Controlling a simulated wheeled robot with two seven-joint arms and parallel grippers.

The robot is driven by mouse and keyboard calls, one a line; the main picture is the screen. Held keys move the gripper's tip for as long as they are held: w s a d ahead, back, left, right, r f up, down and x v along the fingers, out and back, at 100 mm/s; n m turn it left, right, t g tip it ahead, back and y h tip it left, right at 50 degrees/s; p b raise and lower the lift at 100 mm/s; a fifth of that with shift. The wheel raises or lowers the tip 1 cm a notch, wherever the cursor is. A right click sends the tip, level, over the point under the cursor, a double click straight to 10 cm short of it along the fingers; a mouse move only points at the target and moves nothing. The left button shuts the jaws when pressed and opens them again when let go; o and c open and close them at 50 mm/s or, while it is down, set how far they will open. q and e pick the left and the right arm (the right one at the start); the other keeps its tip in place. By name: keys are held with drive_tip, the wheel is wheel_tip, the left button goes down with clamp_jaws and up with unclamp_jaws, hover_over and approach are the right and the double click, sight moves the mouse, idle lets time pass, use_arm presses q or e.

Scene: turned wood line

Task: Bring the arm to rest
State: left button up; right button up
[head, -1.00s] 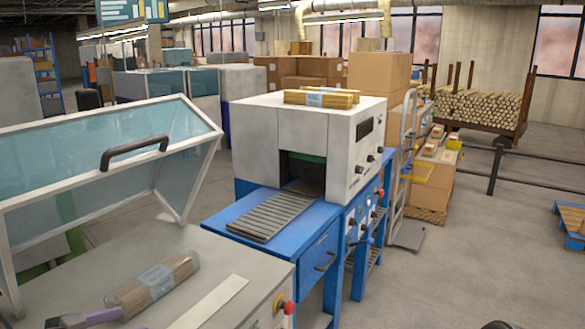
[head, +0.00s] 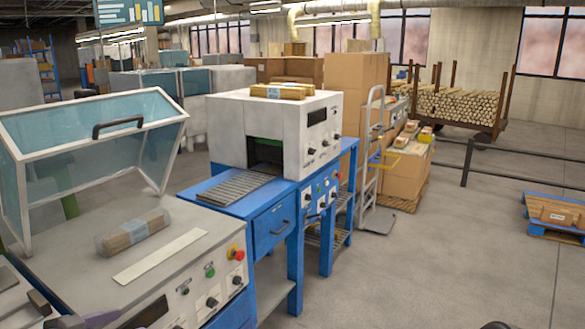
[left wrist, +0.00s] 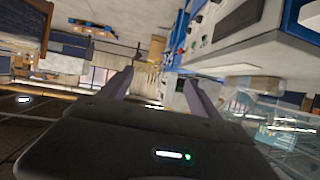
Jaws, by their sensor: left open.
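My left gripper (left wrist: 158,92) is open in the left wrist view, with nothing between its two purple-grey fingers. In the head view only parts of my left arm and gripper show at the bottom left corner, below and apart from a wrapped wood bundle (head: 133,232). The bundle lies on the grey machine top (head: 75,275) under the raised clear lid (head: 90,122). My right gripper is not in view.
A pale strip (head: 160,256) lies beside the bundle. The machine front has a red button (head: 236,253) and knobs. A blue roller table (head: 225,203) leads into a white box machine (head: 228,130) with another bundle (head: 280,91) on top. Open floor lies right.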

use_arm(q)
drive_tip(key=w+a+f+n+t+y, duration=0.2)
drive_tip(key=w+f+n+y, duration=0.25)
drive_tip(key=f, duration=0.35)
drive_tip(key=s+d+f+n+g, duration=0.1)
drive_tip(key=s+d+f+g, duration=0.1)
drive_tip(key=d+f, duration=0.45)
drive_tip(key=s+d+f+n+g, duration=0.2)
drive_tip(key=d+f, duration=0.1)
drive_tip(key=f, duration=0.7)
drive_tip(key=s+d+f+g+h, duration=0.1)
drive_tip(key=s+d+f+g, duration=0.3)
drive_tip(key=s+d+f, duration=0.3)
drive_tip(key=s+d+f+g, duration=0.5)
drive_tip(key=s+d+f, duration=0.3)
drive_tip(key=s+d, duration=0.5)
drive_tip(key=s, duration=0.3)
drive_tip(key=shift+s+f+h, duration=0.15)
drive_tip(key=shift+f+h, duration=0.1)
drive_tip(key=shift+h, duration=0.1)
